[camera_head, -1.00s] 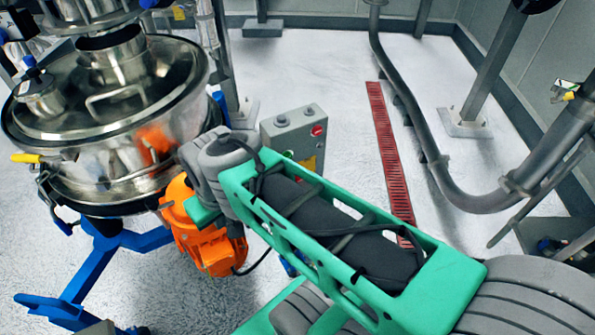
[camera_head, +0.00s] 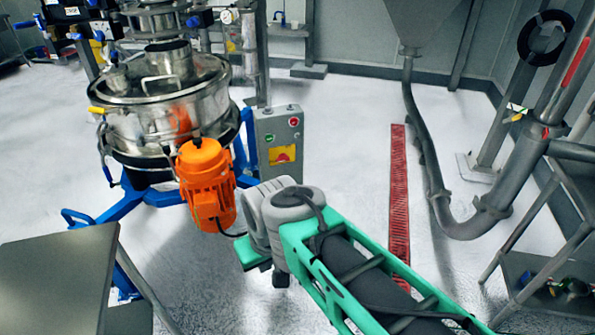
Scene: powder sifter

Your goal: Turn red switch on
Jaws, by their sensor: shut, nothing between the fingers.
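A grey control box (camera_head: 265,128) stands upright beside the sifter, right of the orange motor. On its front is a yellow plate carrying a red switch (camera_head: 283,155), too small to tell which way it is turned. A red button (camera_head: 294,121) and a green button sit higher on the box. My arm reaches in from the lower right, and its grey joint is in front of and below the box, overlapping its lower part in the picture. My gripper is not visible in this view.
The steel sifter (camera_head: 150,118) stands on blue legs at the left, with an orange motor (camera_head: 205,180). A dark tabletop (camera_head: 55,275) fills the lower left. A red floor grate (camera_head: 399,190) and a bent grey pipe (camera_head: 428,165) are at the right. Open floor lies between box and grate.

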